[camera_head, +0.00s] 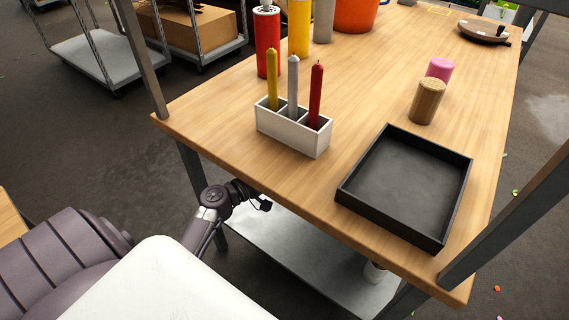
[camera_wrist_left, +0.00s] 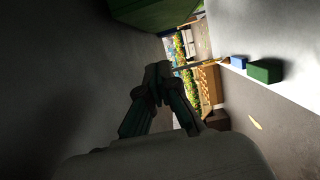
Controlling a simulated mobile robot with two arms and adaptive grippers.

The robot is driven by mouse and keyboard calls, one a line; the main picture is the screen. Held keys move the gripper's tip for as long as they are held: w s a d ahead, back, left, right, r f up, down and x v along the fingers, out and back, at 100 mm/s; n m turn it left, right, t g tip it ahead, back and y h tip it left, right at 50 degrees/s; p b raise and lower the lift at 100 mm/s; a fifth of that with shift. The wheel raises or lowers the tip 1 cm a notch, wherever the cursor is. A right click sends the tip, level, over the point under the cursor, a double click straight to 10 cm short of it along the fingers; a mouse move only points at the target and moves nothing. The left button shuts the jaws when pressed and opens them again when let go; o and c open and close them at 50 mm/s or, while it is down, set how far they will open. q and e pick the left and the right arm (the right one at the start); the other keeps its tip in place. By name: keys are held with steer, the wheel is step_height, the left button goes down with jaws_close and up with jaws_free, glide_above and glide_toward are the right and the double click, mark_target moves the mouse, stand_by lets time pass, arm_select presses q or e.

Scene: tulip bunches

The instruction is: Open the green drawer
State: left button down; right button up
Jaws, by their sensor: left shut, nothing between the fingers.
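My left gripper (camera_head: 262,202) reaches in at the table's left edge, just beneath the tabletop. In the left wrist view its fingertips (camera_wrist_left: 157,78) are together with nothing between them. A dark green box-like thing (camera_wrist_left: 155,12) shows at the top of that view, apart from the fingertips; it may be the green drawer, but no handle or opening can be made out. A smaller green block (camera_wrist_left: 265,71) lies at the right beside a blue block (camera_wrist_left: 238,61). No drawer shows in the head view, where the tabletop covers most of the space below. My right gripper is out of view.
The wooden table (camera_head: 370,75) carries a white holder (camera_head: 290,138) with three candles, a black tray (camera_head: 400,190), a cork-coloured cylinder (camera_head: 427,101) and a pink one (camera_head: 440,69). A grey lower shelf (camera_head: 300,262) and metal posts stand close to my left arm.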

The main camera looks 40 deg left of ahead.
arm_select(q)
steer(key=w+d+p, duration=0.1)
steer(key=w+d, duration=0.5)
steer(key=w, duration=0.1)
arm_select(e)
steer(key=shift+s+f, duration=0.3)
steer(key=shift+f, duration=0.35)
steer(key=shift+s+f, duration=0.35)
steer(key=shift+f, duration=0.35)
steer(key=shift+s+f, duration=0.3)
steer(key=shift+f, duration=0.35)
